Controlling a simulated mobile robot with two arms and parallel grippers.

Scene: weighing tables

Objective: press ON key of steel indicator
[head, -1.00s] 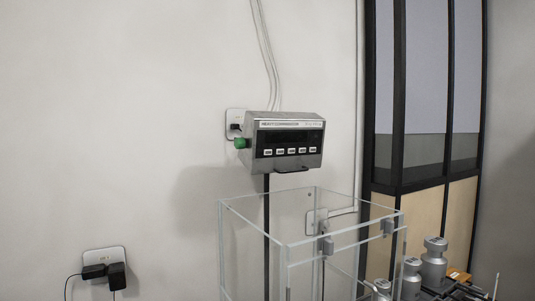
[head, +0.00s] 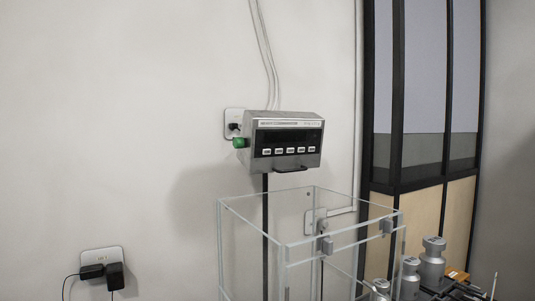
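The steel indicator (head: 283,141) is a grey metal box on a dark upright post (head: 265,235), near the middle of the head view. Its dark display shows no lit digits that I can make out. Below the display is a row of several pale keys (head: 289,151); their labels are too small to read, so I cannot tell which is ON. A green knob (head: 239,143) sticks out on its left side. Neither of my grippers is in view.
A clear glass-walled case (head: 285,240) stands below and in front of the indicator. Several metal weights (head: 432,262) stand at the lower right. Wall sockets with plugs (head: 102,270) are at the lower left. A dark-framed partition (head: 425,130) is on the right.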

